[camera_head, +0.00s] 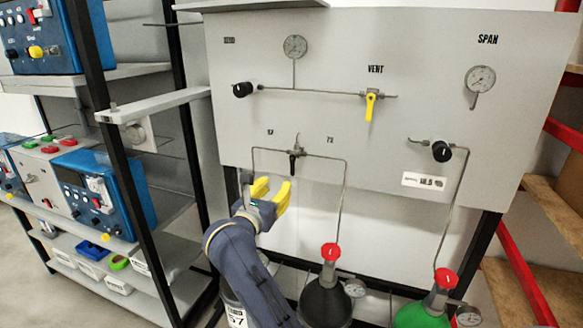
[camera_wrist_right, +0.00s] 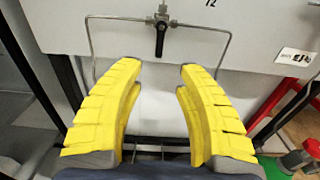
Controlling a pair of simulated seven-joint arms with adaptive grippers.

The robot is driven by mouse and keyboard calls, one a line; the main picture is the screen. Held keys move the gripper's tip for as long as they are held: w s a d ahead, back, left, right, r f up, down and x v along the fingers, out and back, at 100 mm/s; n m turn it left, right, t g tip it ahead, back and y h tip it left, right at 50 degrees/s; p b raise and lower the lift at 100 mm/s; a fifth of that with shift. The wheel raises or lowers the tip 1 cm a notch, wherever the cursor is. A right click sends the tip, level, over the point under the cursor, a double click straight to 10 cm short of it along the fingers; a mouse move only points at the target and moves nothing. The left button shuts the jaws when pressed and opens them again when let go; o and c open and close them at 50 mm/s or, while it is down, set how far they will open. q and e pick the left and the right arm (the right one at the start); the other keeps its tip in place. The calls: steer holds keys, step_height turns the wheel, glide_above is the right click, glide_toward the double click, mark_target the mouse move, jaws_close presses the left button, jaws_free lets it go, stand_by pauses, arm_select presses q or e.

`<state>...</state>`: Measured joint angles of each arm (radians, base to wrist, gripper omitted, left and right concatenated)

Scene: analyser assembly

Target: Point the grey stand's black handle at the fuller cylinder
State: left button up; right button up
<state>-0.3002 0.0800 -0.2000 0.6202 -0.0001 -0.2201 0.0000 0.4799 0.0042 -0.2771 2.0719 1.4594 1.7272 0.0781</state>
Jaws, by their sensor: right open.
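The black handle (camera_head: 293,162) sits on a small valve at the middle of a pipe loop on the grey panel (camera_head: 245,140). It points down, also in the wrist view (camera_wrist_right: 160,38). My right gripper (camera_head: 276,187), with yellow fingers, is open and empty below the handle, apart from it; in the wrist view its fingertips (camera_wrist_right: 161,70) are spread below the handle. A black cylinder (camera_head: 325,300) with a red cap stands under the loop's right pipe. A cylinder labelled 57 (camera_head: 236,314) is mostly hidden behind my right arm. Cylinder gauge (camera_head: 355,287) readings are too small to tell.
A green cylinder (camera_head: 420,315) stands at the right under its own pipe. A yellow vent handle (camera_head: 370,107) and two black knobs (camera_head: 243,89) (camera_head: 441,151) stick out of the panel. A dark-framed shelf (camera_head: 120,150) stands left. Red-framed shelving (camera_head: 525,270) is at right.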

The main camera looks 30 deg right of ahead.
mark_target(292, 167)
steer(key=x, duration=1.4)
steer(key=shift+c, duration=0.4)
jaws_close()
